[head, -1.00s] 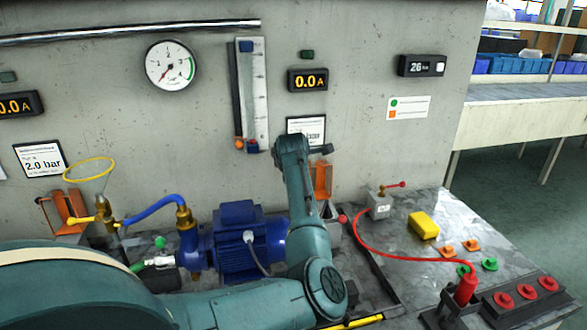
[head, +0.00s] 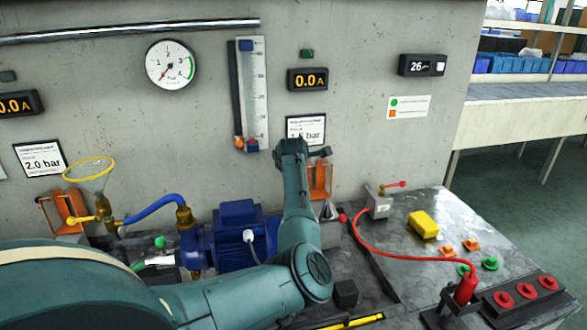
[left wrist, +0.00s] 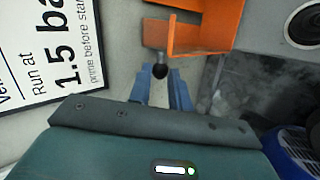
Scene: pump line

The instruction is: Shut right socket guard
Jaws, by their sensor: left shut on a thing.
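The right socket guard (head: 319,180) is an orange flap by the wall below the 1.5 bar card, partly hidden behind my left arm. In the left wrist view the orange guard (left wrist: 205,30) shows as an angled, open-sided piece, with a dark round knob (left wrist: 160,71) at its lower edge. My left gripper (left wrist: 162,82) has its blue fingers either side of this knob and is shut on it. In the head view the fingertips are mostly hidden behind the wrist. The socket is not clearly visible. My right gripper is not in view.
A blue pump (head: 238,240) stands left of my forearm. A grey box with a red lever (head: 380,205), a red cable (head: 400,257), a yellow block (head: 423,225) and a red plug (head: 466,288) are to the right. Another orange guard (head: 63,213) is at far left.

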